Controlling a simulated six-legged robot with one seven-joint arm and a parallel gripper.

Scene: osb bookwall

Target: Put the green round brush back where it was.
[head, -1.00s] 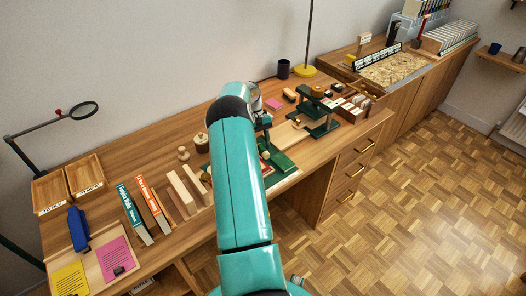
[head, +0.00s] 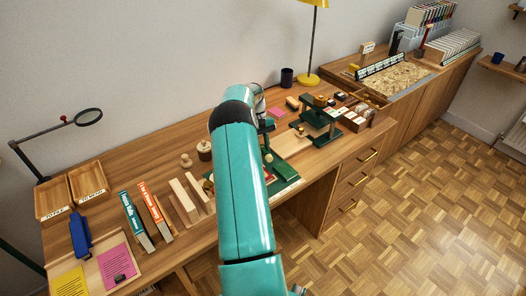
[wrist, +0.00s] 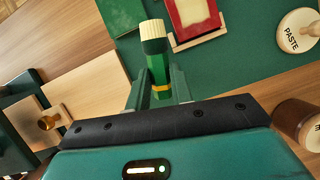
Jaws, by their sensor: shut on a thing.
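The green round brush (wrist: 156,60) has a cream bristle tip and a yellow band near the jaws. My gripper (wrist: 158,90) is shut on its handle in the wrist view, with the bristle end pointing away from the wrist. The brush appears above the green mat (wrist: 240,70); its exact height I cannot tell. In the head view my teal arm hides most of the gripper and the brush.
In the wrist view, a round PASTE lid (wrist: 298,30), a red-framed tray (wrist: 196,22) and a dark brown pot (wrist: 298,118) lie nearby. A green press (head: 318,120) stands right of my arm. Upright books (head: 140,215) stand to the left.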

